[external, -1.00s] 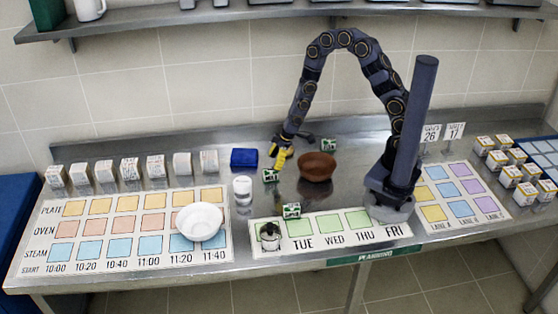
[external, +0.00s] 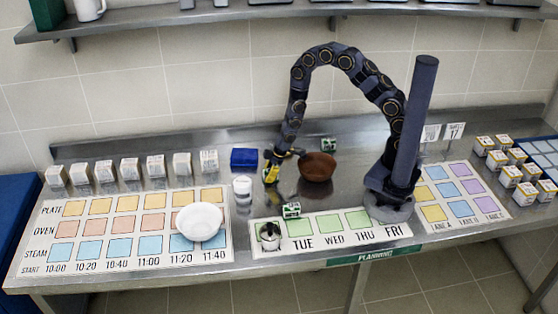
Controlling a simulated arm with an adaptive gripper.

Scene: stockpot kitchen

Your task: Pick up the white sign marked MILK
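My gripper (external: 271,176) points down at the middle of the steel counter, left of the brown bowl. Its yellow part is over the spot of a small green-and-white sign, which is now mostly hidden. I cannot tell whether the fingers are open or shut on it. Two similar small signs show: one (external: 328,145) behind the brown bowl, and one (external: 291,210) at the back edge of the weekday strip. Their lettering is too small to read, so I cannot tell which is marked MILK.
The brown bowl (external: 318,167) stands close right of my gripper. A white cup (external: 242,188) and a blue box (external: 244,157) are to its left. A white bowl (external: 200,222) is on the schedule board (external: 125,257). A metal pot (external: 269,237) is on the weekday strip (external: 351,238).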

